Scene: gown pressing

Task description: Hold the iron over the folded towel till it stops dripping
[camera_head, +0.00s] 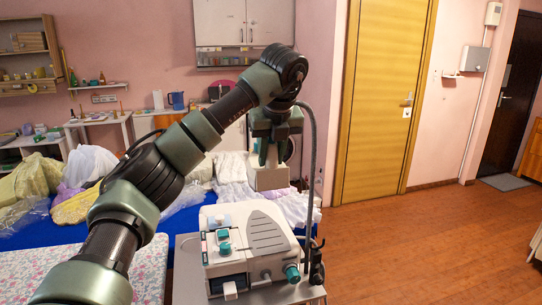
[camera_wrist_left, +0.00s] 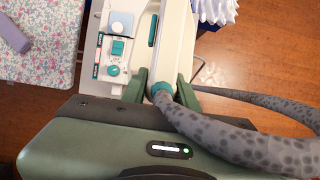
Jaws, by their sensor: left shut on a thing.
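My left gripper (camera_head: 273,150) hangs down from the arm above the far side of the steam station and is shut on the iron (camera_head: 270,178). The iron is pale beige and grey, held in the air. In the left wrist view my gripper (camera_wrist_left: 160,90) has its green fingers on both sides of the iron's pale handle (camera_wrist_left: 172,42), which has a teal strip and a teal collar where the hose joins. The sole and any drips are hidden. I cannot make out a folded towel for certain. My right gripper is not in view.
A white steam station (camera_head: 262,232) with teal knobs stands on a grey cart in front. A grey hose (camera_wrist_left: 215,130) runs from the iron. A flowered ironing surface (camera_head: 150,270) is at the left. Cloths (camera_head: 90,165) lie on a blue bed behind. Wooden floor (camera_head: 430,245) is open at right.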

